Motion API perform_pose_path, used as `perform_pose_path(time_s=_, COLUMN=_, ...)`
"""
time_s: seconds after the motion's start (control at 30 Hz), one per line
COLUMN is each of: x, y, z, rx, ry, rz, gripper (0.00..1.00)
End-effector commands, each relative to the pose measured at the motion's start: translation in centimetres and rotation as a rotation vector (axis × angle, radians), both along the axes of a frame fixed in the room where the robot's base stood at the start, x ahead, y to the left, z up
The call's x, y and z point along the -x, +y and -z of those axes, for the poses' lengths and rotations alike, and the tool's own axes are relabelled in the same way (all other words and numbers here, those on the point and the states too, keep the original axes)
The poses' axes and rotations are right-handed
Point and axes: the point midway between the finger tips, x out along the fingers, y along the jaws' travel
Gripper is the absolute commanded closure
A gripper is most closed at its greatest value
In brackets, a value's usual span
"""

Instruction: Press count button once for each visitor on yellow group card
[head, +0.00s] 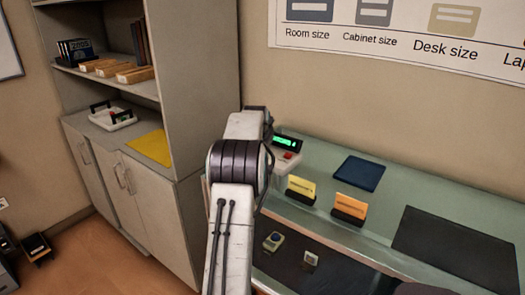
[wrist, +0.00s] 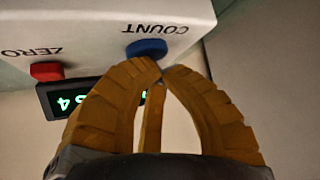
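The counter box (head: 284,163) stands on the green-topped counter, with a lit green display (head: 286,142) and a red button (head: 288,155). In the wrist view its labels are upside down: a blue COUNT button (wrist: 147,49) and a red ZERO button (wrist: 46,71). The display is partly hidden there by my finger, so I cannot read the full number. My gripper (wrist: 162,70) is shut and empty, its fingertips close by the blue button; I cannot tell whether they touch it. My arm hides it in the head view. The yellow card (head: 301,186) stands in a dark holder; its writing is too small to read.
An orange card (head: 350,204) in a dark holder stands right of the yellow one. A dark blue pad (head: 360,173) and a large dark mat (head: 457,247) lie on the counter (head: 400,186). A shelf cabinet (head: 190,130) stands at the left.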

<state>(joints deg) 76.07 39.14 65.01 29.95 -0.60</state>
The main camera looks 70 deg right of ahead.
Motion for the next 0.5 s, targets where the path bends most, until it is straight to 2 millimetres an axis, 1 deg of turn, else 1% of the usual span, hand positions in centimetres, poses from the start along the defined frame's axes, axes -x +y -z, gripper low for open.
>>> perform_pose_path(time_s=0.17, x=0.0, y=0.0, z=-0.1, rx=-0.003, ry=0.001, rz=0.0, gripper=1.0)
perform_pose_path(time_s=0.5, x=0.0, y=0.0, z=-1.6, rx=-0.002, ry=0.0, rz=0.0, gripper=1.0)
